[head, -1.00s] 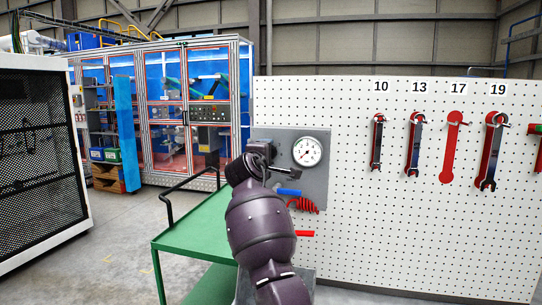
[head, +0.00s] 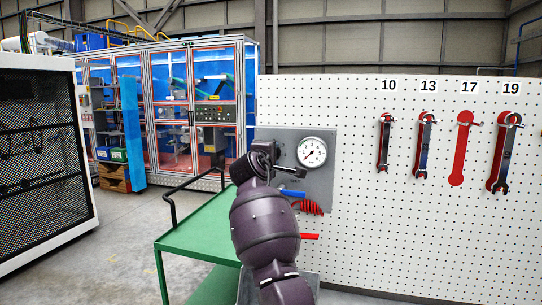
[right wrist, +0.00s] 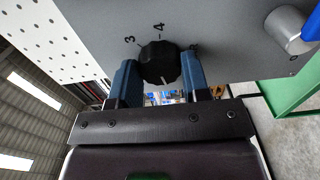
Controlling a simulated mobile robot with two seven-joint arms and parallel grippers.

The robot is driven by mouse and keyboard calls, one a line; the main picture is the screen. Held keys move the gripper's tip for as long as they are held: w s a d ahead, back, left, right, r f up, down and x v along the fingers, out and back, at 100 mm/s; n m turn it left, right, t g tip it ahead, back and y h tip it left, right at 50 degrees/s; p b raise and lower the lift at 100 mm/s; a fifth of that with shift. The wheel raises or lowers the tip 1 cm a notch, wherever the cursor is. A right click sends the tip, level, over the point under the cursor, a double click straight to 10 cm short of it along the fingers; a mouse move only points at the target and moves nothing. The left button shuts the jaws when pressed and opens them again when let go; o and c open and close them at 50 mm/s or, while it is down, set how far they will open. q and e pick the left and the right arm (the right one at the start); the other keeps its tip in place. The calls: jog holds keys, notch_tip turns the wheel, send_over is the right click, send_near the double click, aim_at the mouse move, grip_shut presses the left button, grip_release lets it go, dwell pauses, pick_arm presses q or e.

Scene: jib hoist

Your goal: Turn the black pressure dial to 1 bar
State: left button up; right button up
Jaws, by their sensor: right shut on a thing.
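The black pressure dial (right wrist: 158,64) sits on a grey panel (right wrist: 215,22) in the right wrist view. A white mark shows on its lower edge. The printed numbers 3 and 4 are beside it; another mark at its right is partly hidden by a finger. My right gripper (right wrist: 160,60) has its blue fingers on both sides of the dial, shut on it. In the head view my right arm hides the dial, and the round white gauge (head: 312,152) shows on the panel (head: 321,185); its reading is too small to tell. My left gripper is not in view.
A blue handle (head: 292,194), a red coiled hose (head: 312,208) and a red handle (head: 309,236) are close to my right arm. A green cart (head: 195,243) stands left of it. A white pegboard (head: 400,230) with wrenches fills the right. The floor at left is clear.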

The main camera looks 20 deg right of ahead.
jog(key=shift+m, duration=0.4)
jog(key=m+b, duration=0.2)
jog(key=m, duration=0.7)
jog(key=shift+f+b, duration=0.1)
jog(key=shift+b, duration=0.25)
jog(key=o, duration=0.9)
